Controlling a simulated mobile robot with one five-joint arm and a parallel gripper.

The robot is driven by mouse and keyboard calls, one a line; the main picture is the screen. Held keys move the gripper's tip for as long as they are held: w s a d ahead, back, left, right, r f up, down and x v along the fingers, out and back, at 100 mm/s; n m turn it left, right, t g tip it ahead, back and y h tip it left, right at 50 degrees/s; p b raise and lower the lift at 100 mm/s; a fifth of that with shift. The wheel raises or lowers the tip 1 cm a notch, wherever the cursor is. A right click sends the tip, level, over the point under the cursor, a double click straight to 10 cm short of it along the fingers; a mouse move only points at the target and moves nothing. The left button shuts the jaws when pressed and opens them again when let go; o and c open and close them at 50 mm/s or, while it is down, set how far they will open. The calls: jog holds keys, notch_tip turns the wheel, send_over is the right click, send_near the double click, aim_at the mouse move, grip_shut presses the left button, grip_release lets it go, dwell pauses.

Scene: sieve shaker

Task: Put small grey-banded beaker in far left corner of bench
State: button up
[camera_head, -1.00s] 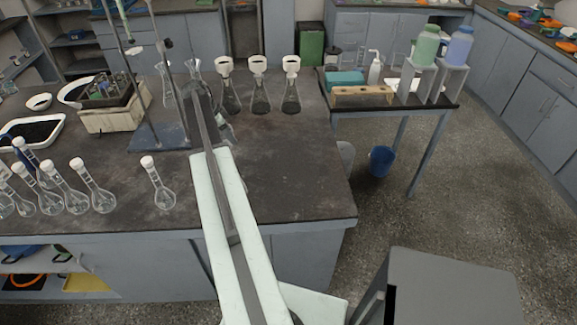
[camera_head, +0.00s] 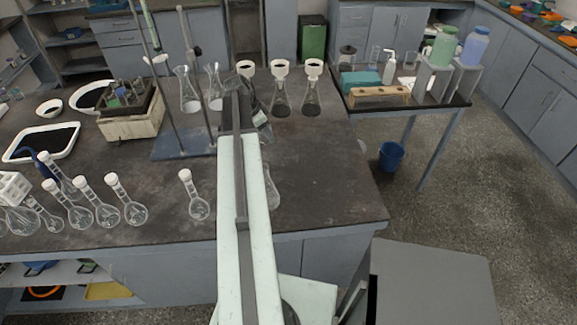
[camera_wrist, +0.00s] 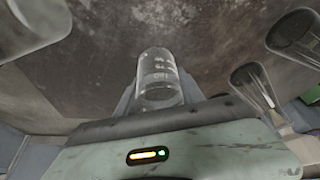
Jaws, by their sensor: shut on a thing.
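A small clear glass beaker (camera_wrist: 158,72) with white markings is between my fingers in the wrist view. I cannot make out a grey band on it with certainty. My gripper (camera_wrist: 156,84) is shut on it, with a finger on either side. In the head view my gripper (camera_head: 262,122) is over the back part of the dark bench (camera_head: 320,190), partly behind my arm, and the beaker is not clear there. The far left of the bench carries white bowls.
Conical flasks with white collars (camera_head: 312,88) stand just behind and right of my gripper. A stand with a blue base (camera_head: 180,147) and a wooden box (camera_head: 130,125) are to the left. Several volumetric flasks (camera_head: 133,213) line the front left. Bare bench lies at right.

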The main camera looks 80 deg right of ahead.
jog(key=f+b, duration=0.6)
jog(key=shift+w+f, duration=0.2)
jog(key=shift+w, duration=0.1)
jog(key=shift+w+f+b, duration=0.15)
jog(key=shift+f+b, duration=0.25)
jog(key=shift+b, duration=0.1)
jog(key=shift+f+b, duration=1.65)
jog(key=o, duration=1.3)
jog(key=shift+r, duration=0.1)
jog(key=shift+o, duration=0.2)
jog(key=p+v, duration=1.1)
jog(key=v, duration=0.1)
jog(key=shift+r+p, duration=0.15)
jog(key=shift+p, duration=0.2)
